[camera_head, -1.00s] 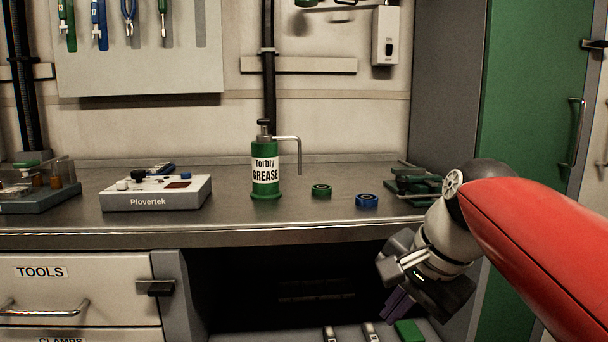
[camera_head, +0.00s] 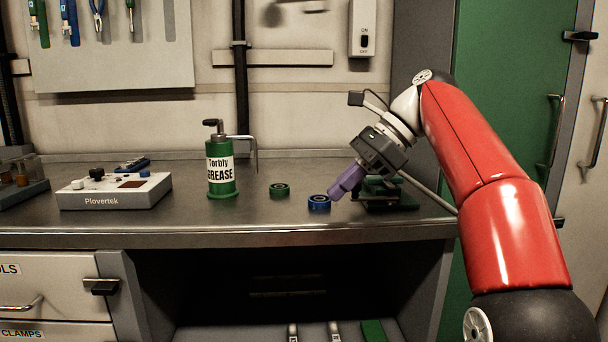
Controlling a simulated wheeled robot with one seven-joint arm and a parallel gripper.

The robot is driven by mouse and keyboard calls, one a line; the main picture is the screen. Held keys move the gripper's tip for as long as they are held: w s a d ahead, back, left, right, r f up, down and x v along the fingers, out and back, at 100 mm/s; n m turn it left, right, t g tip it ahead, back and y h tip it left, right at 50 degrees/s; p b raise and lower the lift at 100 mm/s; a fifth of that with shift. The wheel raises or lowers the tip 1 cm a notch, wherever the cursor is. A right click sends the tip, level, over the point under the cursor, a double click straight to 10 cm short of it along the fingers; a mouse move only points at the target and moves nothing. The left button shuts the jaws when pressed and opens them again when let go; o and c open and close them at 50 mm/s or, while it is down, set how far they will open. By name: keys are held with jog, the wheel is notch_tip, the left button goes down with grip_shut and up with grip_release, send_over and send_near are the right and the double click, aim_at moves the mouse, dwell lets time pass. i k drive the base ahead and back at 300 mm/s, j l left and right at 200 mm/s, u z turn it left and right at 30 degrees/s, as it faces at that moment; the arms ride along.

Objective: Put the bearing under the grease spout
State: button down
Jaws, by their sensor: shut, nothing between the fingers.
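The green grease dispenser (camera_head: 222,183), labelled Torbly GREASE, stands upright on the steel bench. Its thin spout (camera_head: 256,152) reaches out to the right and bends down. A green bearing (camera_head: 279,190) lies on the bench to the right of the spout tip. A blue bearing (camera_head: 319,203) lies farther right and nearer the front edge. My gripper (camera_head: 334,193), with purple fingers, is shut and empty. It points down and left, with its tips right beside the blue bearing; I cannot tell whether they touch it.
A dark green vise-like device (camera_head: 388,197) stands just right of my gripper. A grey Plovertek box (camera_head: 115,194) sits to the left. The bench front edge (camera_head: 230,238) is clear, with an open bay below.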

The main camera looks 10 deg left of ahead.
aim_at(276, 189)
jog(key=i, duration=0.85)
